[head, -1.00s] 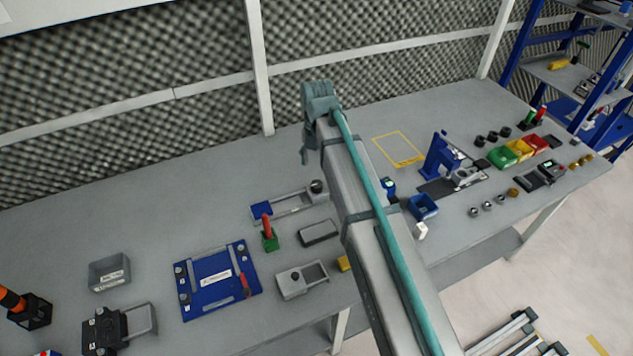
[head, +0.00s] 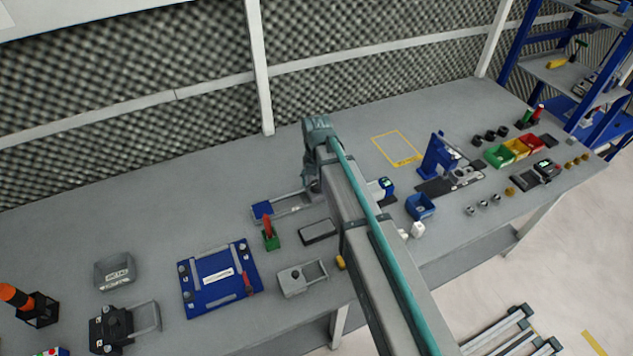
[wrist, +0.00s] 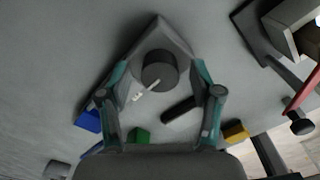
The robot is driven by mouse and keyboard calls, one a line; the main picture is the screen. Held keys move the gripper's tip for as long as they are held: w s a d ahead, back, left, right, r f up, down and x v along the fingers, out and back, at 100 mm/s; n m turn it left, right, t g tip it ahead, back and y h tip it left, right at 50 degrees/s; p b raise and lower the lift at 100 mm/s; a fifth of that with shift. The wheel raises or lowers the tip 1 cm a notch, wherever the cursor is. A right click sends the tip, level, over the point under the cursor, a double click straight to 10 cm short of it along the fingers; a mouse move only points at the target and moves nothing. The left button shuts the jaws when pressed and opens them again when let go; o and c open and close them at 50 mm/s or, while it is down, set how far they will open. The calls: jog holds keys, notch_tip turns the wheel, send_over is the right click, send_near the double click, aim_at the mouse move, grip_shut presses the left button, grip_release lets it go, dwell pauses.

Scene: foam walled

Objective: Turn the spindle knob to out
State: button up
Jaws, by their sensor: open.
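The spindle knob (wrist: 159,70) is a dark round cylinder in the upper middle of the wrist view. A pale pointer mark (wrist: 146,88) lies at its lower left; no lettering for "out" is readable. My gripper (wrist: 160,76) is open, with one teal finger on each side of the knob and visible room between. I cannot tell how far above the knob the fingertips are. In the head view my gripper (head: 312,186) is low over the right end of a grey fixture with a blue end block (head: 262,210); the knob is hidden there.
Close by are a green block with a red handle (head: 270,238), a dark-topped tray (head: 318,231) and a grey box with a frame (head: 300,278). A blue plate (head: 215,278) lies to the left. The table behind is mostly clear.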

jog(key=c, duration=1.1)
jog(key=shift+c, duration=0.2)
jog(key=shift+m, duration=0.3)
